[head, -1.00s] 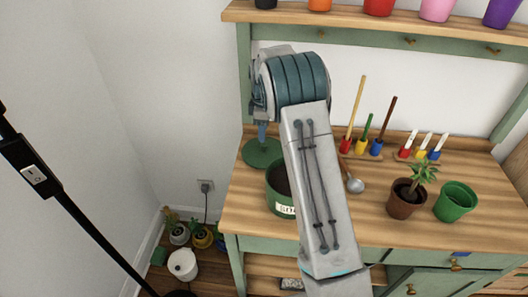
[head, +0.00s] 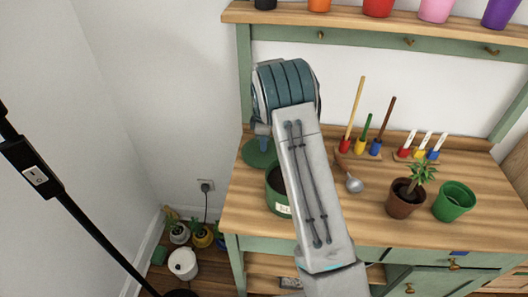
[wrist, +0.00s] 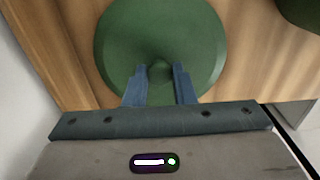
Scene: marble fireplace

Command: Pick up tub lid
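The tub lid (wrist: 118,38) is a round green disc with a small knob (wrist: 160,70) in its middle. It lies flat on the wooden worktop. In the head view the lid (head: 258,156) shows at the left end of the bench, partly hidden by my arm. In the wrist view my gripper (wrist: 160,74) is over the lid, with its two blue fingers apart on either side of the knob. Narrow gaps seem to show between the knob and the fingers. The green tub (head: 277,198) with dark soil stands in front of the lid, partly behind my arm.
Coloured tool holders (head: 361,147) are at the back. A white wall is close on the left.

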